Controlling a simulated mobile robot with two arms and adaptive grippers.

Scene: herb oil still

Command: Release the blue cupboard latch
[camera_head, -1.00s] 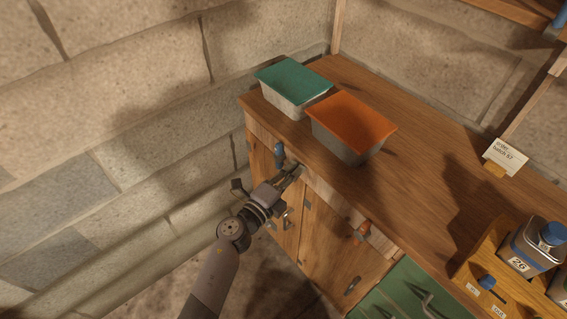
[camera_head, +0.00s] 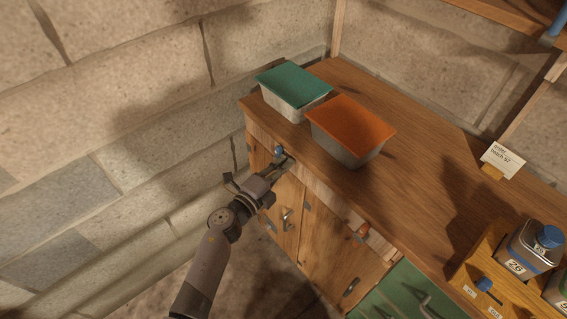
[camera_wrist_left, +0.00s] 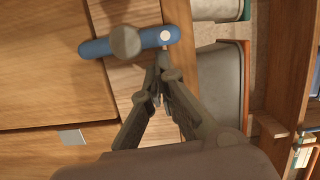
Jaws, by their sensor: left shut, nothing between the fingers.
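The blue latch (camera_head: 279,151) is on the front rail of the wooden cupboard, just under the worktop's left end. In the left wrist view the blue latch (camera_wrist_left: 100,47) is a bar with a round grey knob at its middle, lying across the rail with its left end over the door's edge. My left gripper (camera_head: 286,162) is shut and empty beside the latch. In the wrist view its fingertips (camera_wrist_left: 162,64) are close to the bar's right end; I cannot tell whether they touch it. In the head view the fingers hide part of the latch. My right gripper is not in view.
An orange latch (camera_head: 362,231) is farther right along the rail. A green-topped tub (camera_head: 292,102) and an orange-topped tub (camera_head: 345,155) stand on the worktop above. A wooden rack (camera_head: 492,262) with canisters is at right. The stone wall (camera_head: 100,170) is at left.

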